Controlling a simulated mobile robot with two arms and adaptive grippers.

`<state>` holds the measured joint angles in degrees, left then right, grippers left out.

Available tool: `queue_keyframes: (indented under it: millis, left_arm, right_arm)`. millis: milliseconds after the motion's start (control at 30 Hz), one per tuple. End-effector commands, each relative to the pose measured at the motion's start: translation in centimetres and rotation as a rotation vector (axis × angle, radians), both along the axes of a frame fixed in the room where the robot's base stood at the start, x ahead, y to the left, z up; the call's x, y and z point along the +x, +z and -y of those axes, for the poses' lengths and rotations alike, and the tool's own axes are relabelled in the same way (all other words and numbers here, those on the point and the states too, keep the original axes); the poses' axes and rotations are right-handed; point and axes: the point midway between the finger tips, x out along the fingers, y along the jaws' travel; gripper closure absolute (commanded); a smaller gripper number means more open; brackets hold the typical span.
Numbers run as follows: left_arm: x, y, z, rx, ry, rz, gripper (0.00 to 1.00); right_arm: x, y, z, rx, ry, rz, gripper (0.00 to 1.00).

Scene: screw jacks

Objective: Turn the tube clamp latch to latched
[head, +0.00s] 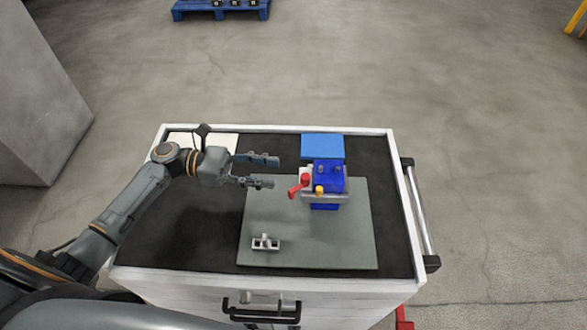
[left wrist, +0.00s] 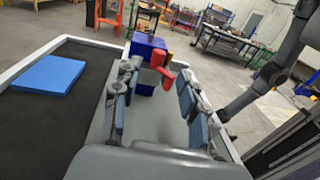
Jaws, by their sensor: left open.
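The blue block-shaped fixture (head: 328,180) stands on a grey-green plate (head: 345,242) near the middle of the cart top. A red handle (head: 299,186), which looks like the latch, sticks out from its left side. In the left wrist view the red handle (left wrist: 162,65) shows between my fingers, beyond their tips, with the blue fixture (left wrist: 148,48) behind it. My left gripper (head: 268,171) is open and empty, just left of the red handle and apart from it. Its two fingers also show in the left wrist view (left wrist: 157,100). My right gripper is not in view.
A yellow knob (head: 319,190) sits at the fixture's front. A blue pad (head: 322,147) lies behind it. A small metal bracket (head: 266,242) is at the plate's front left. A white sheet (head: 222,140) lies at the back left. The dark mat right of the plate is clear.

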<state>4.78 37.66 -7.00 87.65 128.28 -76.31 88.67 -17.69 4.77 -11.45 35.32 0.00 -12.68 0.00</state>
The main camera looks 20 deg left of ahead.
Motion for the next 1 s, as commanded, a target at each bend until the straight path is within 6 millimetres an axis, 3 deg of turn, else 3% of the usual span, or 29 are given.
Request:
queue_keyframes:
  millis: [100, 300, 733, 767, 967, 1000]
  left_arm:
    - [0.4, 0.4, 2.5, -0.003, -0.001, 0.001, 0.57]
    - [0.9, 0.2, 5.4, -0.001, 0.000, 0.001, 0.57]
    - [1.1, 0.0, 6.5, 0.000, 0.001, 0.001, 0.57]
    - [1.1, 0.0, 6.5, 0.000, 0.001, 0.001, 0.59]
    - [1.1, 0.0, 6.4, 0.000, 0.001, 0.001, 1.00]
    - [1.1, 0.0, 6.4, 0.000, 0.001, 0.001, 1.00]
  right_arm:
    - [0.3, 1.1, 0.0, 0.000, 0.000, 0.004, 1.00]
    - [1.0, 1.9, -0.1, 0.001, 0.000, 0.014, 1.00]
    - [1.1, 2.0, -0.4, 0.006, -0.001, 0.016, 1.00]
    - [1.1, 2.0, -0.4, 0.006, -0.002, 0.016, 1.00]
    - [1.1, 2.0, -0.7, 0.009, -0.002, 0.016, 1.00]
    - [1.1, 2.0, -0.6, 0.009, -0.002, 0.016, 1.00]
